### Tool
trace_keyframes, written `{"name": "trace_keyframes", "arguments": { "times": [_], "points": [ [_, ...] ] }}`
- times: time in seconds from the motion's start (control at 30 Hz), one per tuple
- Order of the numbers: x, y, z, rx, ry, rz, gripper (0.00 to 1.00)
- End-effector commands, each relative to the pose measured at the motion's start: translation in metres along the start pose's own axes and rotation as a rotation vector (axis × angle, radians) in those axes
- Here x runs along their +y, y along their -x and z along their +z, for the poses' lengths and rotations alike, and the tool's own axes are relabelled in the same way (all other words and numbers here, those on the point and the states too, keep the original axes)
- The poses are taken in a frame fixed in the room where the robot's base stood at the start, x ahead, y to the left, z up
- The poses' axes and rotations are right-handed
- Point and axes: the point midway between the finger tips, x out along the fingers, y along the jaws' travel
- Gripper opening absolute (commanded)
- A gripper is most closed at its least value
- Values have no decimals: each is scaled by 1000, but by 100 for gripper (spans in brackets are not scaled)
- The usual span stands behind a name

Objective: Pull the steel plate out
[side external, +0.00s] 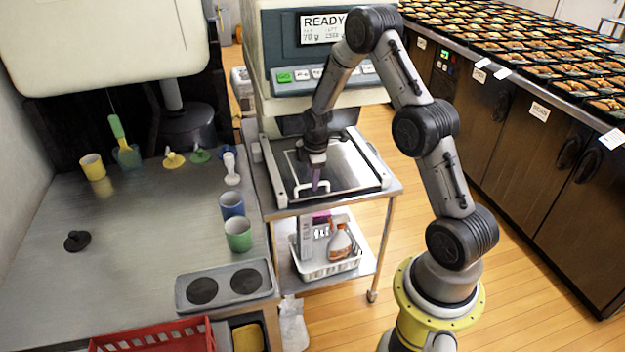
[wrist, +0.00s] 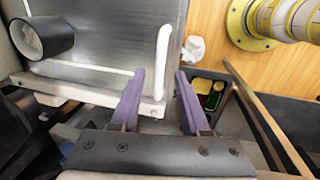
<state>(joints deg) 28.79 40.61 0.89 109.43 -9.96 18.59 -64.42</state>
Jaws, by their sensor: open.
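The steel plate (side external: 352,165) lies flat on top of a small steel cart, in front of the machine with the READY display. In the wrist view the plate (wrist: 110,35) fills the upper left as a grey brushed sheet. A white bar-shaped handle (wrist: 164,50) stands along its right edge. My gripper (side external: 318,182) is low over the front part of the plate, beside a white handle bar. In the wrist view its two purple fingers (wrist: 160,74) are apart, with the handle's near end just beyond and between the tips. Contact with the handle cannot be told.
The cart's lower shelf holds a white basket (side external: 330,268) with a spray bottle. Left of the cart, a counter (side external: 140,240) carries blue (side external: 232,205) and green (side external: 239,234) cups near its edge. A bento-covered counter (side external: 530,100) stands right. Wooden floor lies between.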

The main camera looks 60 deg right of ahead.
Motion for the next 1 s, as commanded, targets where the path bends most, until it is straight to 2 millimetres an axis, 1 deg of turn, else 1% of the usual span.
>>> {"name": "trace_keyframes", "arguments": {
  "times": [0.03,0.13,0.43,0.47,0.5,0.7,1.0],
  "points": [
    [0,-5,0,0,0,-1,46],
    [0,-10,0,0,1,1,46],
    [0,-11,0,1,1,2,46],
    [0,-11,0,1,1,2,42],
    [0,-11,0,1,1,2,35],
    [0,-11,0,1,1,1,0],
    [0,-11,0,1,1,1,0]
  ]
}}
